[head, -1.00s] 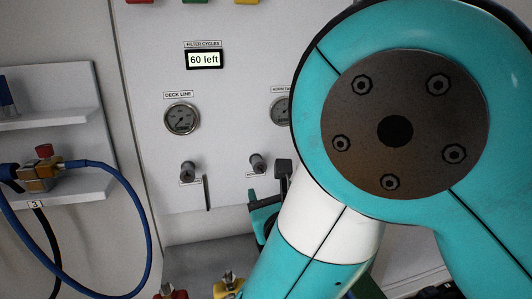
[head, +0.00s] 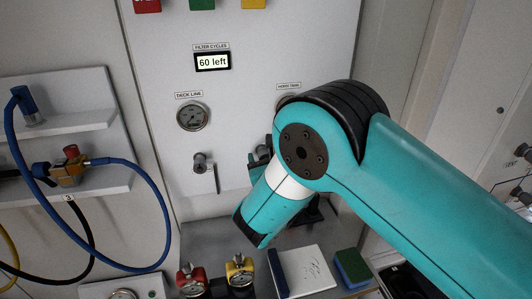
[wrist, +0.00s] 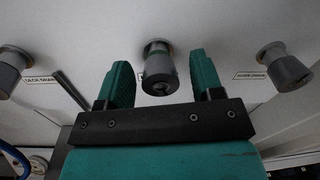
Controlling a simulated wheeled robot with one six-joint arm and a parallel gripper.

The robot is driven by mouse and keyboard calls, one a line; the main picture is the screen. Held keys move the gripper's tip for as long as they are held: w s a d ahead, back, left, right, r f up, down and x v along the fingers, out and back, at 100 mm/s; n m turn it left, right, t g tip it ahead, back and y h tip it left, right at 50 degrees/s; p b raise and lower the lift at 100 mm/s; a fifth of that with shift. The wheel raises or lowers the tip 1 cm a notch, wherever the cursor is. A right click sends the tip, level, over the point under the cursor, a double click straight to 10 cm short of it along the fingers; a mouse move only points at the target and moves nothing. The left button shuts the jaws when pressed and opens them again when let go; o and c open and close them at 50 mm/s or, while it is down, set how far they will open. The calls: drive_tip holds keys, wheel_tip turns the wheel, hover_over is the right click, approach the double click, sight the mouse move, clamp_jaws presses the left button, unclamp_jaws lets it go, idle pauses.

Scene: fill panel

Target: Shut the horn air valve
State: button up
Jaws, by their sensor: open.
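In the wrist view a grey round valve knob (wrist: 160,70) sticks out of the white panel, with no readable label showing. My gripper (wrist: 163,80) is open, with one teal finger on each side of this knob; I cannot tell whether they touch it. A left knob (wrist: 12,62) stands beside a label that seems to read DECK DRAIN. A right knob (wrist: 284,68) has a small label, perhaps HORN DRAIN. In the head view my arm hides most of the gripper and the HORN TANK gauge (head: 281,101). Which knob is the horn air valve is not readable.
A thin dark lever (head: 215,179) hangs beside the left panel knob (head: 200,161). The DECK LINE gauge (head: 192,116) is above it. A blue hose (head: 166,215) loops at left. Red (head: 190,277) and yellow (head: 239,268) fittings stand on the bench below.

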drive_tip(key=c, duration=0.9)
